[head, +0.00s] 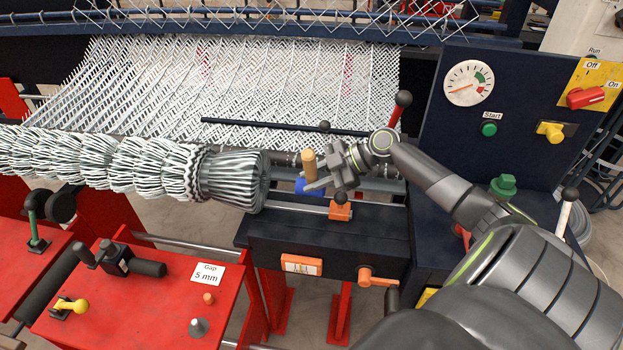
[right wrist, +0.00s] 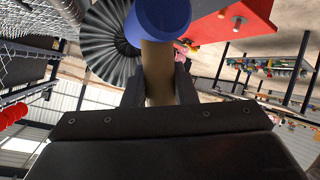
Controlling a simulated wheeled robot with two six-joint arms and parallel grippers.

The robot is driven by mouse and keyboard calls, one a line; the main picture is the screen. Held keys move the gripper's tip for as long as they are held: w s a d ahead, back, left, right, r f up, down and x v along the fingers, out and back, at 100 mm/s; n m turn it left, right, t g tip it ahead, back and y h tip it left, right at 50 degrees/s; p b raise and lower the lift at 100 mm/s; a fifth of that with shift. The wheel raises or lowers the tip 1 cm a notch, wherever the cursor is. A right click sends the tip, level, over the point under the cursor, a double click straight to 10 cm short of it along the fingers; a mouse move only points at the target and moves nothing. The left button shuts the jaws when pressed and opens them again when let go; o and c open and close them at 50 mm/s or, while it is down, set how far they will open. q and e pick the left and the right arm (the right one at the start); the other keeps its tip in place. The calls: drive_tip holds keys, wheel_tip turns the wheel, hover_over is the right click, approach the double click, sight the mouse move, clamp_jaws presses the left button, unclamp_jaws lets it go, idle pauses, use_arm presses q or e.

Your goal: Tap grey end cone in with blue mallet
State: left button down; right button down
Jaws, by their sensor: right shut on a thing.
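The mallet has a tan wooden handle (head: 309,163) and a blue head (head: 307,187). My right gripper (head: 325,172) is shut on the handle, just right of the roll's end, with the blue head hanging below. In the right wrist view the handle (right wrist: 158,75) stands between my two fingers and the blue head (right wrist: 163,18) is at the top, in front of the roll's dark ribbed end face (right wrist: 105,45). I cannot make out a separate cone seated in the roll's end. My left gripper is not in view.
The woven wire roll (head: 100,165) lies across the left. A dark bench (head: 320,245) with an orange clamp (head: 340,210) is under my right gripper. The red cabinet (head: 150,305) stands in front. A navy panel (head: 455,125) with gauge and switches stands right.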

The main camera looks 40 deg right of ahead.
drive_tip(key=shift+w+a+b, duration=0.4)
drive_tip(key=w+a+b, duration=0.2)
drive_tip(key=w+a, duration=0.1)
drive_tip(key=shift+w, duration=0.2)
drive_tip(key=shift+d+r, duration=0.1)
